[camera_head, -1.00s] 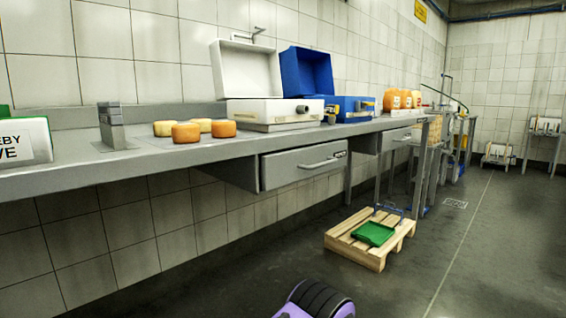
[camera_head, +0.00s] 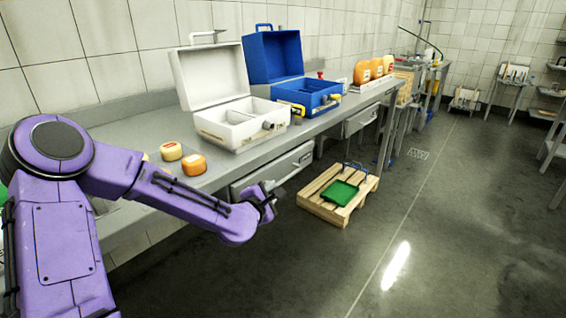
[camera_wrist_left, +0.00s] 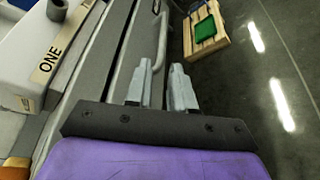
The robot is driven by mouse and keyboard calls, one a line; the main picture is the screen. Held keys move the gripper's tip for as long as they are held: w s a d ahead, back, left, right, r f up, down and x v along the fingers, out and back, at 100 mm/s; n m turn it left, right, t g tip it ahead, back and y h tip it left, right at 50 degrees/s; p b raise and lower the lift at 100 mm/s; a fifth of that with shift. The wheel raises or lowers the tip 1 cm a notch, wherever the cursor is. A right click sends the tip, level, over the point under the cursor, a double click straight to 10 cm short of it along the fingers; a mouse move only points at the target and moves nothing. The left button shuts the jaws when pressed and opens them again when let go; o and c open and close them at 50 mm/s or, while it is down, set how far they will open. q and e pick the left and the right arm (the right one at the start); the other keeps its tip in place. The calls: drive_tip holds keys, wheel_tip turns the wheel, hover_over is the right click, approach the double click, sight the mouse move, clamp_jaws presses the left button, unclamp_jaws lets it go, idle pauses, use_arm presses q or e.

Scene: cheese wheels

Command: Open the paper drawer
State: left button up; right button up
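A grey drawer (camera_head: 258,174) hangs under the counter in the head view, its front looking shut, with a small label at its far end. Nothing readable there marks it as the paper drawer. Its bar handle (camera_head: 298,167) shows just past my left gripper (camera_head: 268,187). The left wrist view shows the drawer front (camera_wrist_left: 128,55), with the handle (camera_wrist_left: 161,38) beyond the fingertips. I cannot tell whether a finger touches the handle. My right gripper is out of view.
On the counter (camera_head: 330,118) stand an open white case (camera_head: 225,128), an open blue case (camera_head: 310,93) and cheese wheels (camera_head: 193,166). A second drawer (camera_head: 360,120) is farther along.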

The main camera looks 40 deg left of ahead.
sight(282, 182)
use_arm(q)
drive_tip(key=b+x, duration=0.2)
drive_tip(key=x, duration=0.3)
drive_tip(key=b+x, duration=0.2)
drive_tip(key=x, duration=0.3)
drive_tip(key=shift+w+f, duration=0.1)
drive_tip(key=shift+f, duration=0.2)
drive_tip(key=shift+r, duration=0.1)
clamp_jaws()
